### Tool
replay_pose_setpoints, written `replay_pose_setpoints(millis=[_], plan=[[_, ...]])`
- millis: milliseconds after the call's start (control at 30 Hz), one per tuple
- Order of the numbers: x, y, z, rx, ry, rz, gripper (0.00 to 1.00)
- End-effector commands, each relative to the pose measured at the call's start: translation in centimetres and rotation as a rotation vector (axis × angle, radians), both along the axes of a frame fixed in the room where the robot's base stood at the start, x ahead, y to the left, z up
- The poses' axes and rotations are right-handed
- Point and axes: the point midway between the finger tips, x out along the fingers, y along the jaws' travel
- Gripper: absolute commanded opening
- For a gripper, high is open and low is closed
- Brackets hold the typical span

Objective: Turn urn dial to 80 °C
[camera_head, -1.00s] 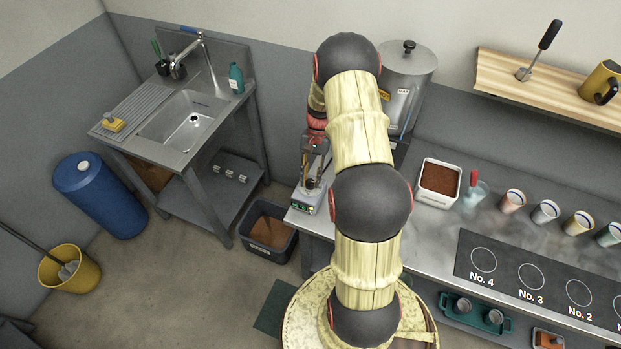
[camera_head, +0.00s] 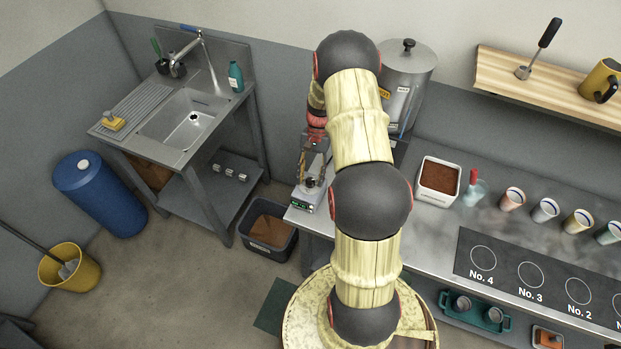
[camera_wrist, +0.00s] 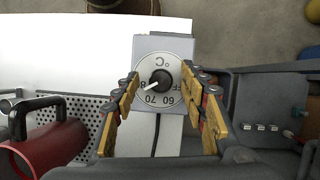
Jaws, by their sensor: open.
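The urn (camera_head: 408,80) is a steel cylinder with a lidded top, partly hidden behind my arm in the head view. In the wrist view, its dial (camera_wrist: 160,66) has a round white face marked °C on a grey box. The black knob (camera_wrist: 161,80) has a white pointer aimed to the lower left, between 70 and the partly covered 8-something mark. I cannot tell the exact reading. My gripper (camera_wrist: 161,84) is open, one yellow-padded finger on each side of the knob. Contact is not clear.
A red vessel with a black handle (camera_wrist: 42,148) and a perforated plate (camera_wrist: 92,112) lie left of the fingers. A white tray of brown grounds (camera_head: 437,200) is right of my arm.

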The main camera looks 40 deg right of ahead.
Motion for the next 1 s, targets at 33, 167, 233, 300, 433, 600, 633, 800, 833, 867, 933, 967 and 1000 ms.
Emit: replay_pose_setpoints(millis=[33,167,233,300,433,600,633,800,833,867,933,967,1000], plan=[[0.2,-0.2,0.5,-0.003,-0.003,0.000,0.43],[0.6,-0.9,2.4,-0.005,-0.006,0.000,0.43],[0.8,-1.4,3.7,-0.004,-0.005,0.000,0.43],[1.0,-1.8,5.1,-0.004,-0.004,0.001,0.43],[1.5,-2.7,7.5,-0.004,-0.003,0.000,0.43],[1.8,-3.4,9.7,-0.002,-0.002,-0.001,0.43],[1.9,-3.5,10.0,-0.001,-0.001,-0.001,0.43],[2.0,-3.8,10.8,-0.001,0.000,-0.001,0.43],[2.0,-3.8,10.8,-0.001,0.000,-0.001,0.43],[2.0,-3.8,10.9,-0.001,0.000,-0.001,0.43],[2.0,-3.8,10.9,-0.001,0.000,0.000,0.43],[2.0,-3.8,10.9,-0.001,0.000,0.000,0.43],[2.0,-3.8,10.9,-0.001,0.000,0.000,0.43]])
